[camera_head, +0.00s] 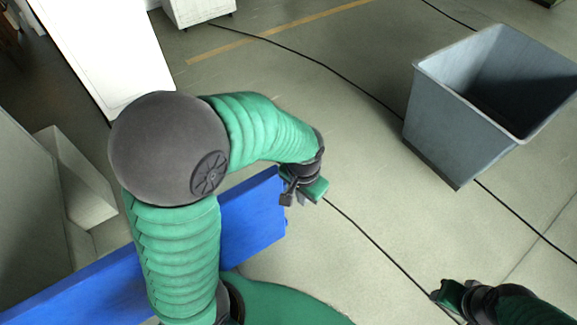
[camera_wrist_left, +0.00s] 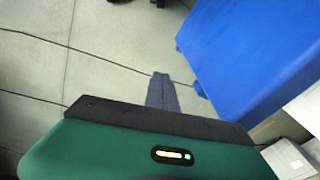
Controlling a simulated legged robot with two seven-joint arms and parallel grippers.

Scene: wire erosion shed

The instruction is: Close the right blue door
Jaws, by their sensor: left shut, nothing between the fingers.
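The blue door (camera_head: 255,213) stands open below my left arm in the head view. It runs from the lower left to the middle, and my arm hides part of it. Its blue face also fills the upper right of the left wrist view (camera_wrist_left: 250,50). My left gripper (camera_head: 287,198) is at the door's far end, close to its edge; I cannot tell whether they touch. Its fingers (camera_wrist_left: 160,88) are shut and empty, just left of the blue face in the wrist view. My right gripper (camera_head: 437,294) is low at the right, away from the door; its fingers are too small to read.
A grey open bin (camera_head: 455,125) stands on the floor at the upper right. A white cabinet (camera_head: 100,50) is at the upper left. Black cables (camera_head: 375,242) cross the floor. The floor between the door and the bin is otherwise clear.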

